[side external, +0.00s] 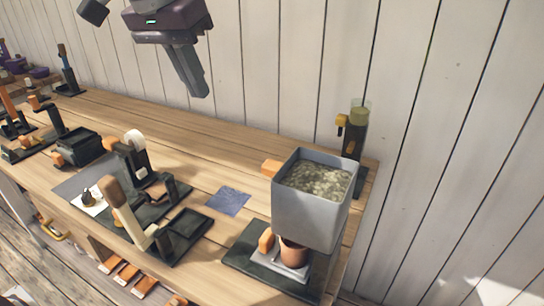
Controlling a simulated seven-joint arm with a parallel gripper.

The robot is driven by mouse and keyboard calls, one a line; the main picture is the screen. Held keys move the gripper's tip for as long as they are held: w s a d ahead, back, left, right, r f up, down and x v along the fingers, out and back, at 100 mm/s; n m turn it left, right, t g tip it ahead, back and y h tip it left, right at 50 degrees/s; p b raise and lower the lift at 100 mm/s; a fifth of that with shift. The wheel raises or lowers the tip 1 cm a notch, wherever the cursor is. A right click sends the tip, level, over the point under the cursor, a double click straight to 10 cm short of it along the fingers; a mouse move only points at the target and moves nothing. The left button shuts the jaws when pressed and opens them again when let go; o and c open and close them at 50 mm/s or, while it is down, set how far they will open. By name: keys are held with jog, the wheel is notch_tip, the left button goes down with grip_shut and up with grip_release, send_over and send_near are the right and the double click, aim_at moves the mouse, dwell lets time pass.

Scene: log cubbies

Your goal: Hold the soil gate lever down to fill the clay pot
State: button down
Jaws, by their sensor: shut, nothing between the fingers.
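A grey square soil hopper (308,215), open at the top and filled with soil (316,180), stands at the right end of the bench. The clay pot (293,252) is under it on a light plate (283,268), partly hidden by the hopper; its inside does not show. An orange block (271,168) sticks out behind the hopper's upper left edge, and another orange block (265,241) stands beside the pot. I cannot tell for sure which one is the gate lever. My gripper (198,92) is shut and empty, high above the back of the bench, left of the hopper, touching nothing.
A dark stand with a clear cylinder (358,118) is behind the hopper. A wooden-handled lever device (122,210), a tape-like roll (134,139) and a black box (82,146) occupy the left and middle. A blue sheet (229,201) lies flat. The bench's back middle is clear.

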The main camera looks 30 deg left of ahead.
send_over(272, 164)
jog(key=s, duration=0.4)
notch_tip(272, 164, down, 4)
jog(key=f, duration=0.1)
jog(key=shift+w+d+r+g+y, duration=0.1)
jog(key=shift+r+g+y, duration=0.15)
jog(key=shift+g+y, duration=0.05)
jog(key=x, duration=0.9)
jog(key=s+x, duration=0.1)
jog(key=x, duration=0.4)
jog(key=shift+f, duration=0.1)
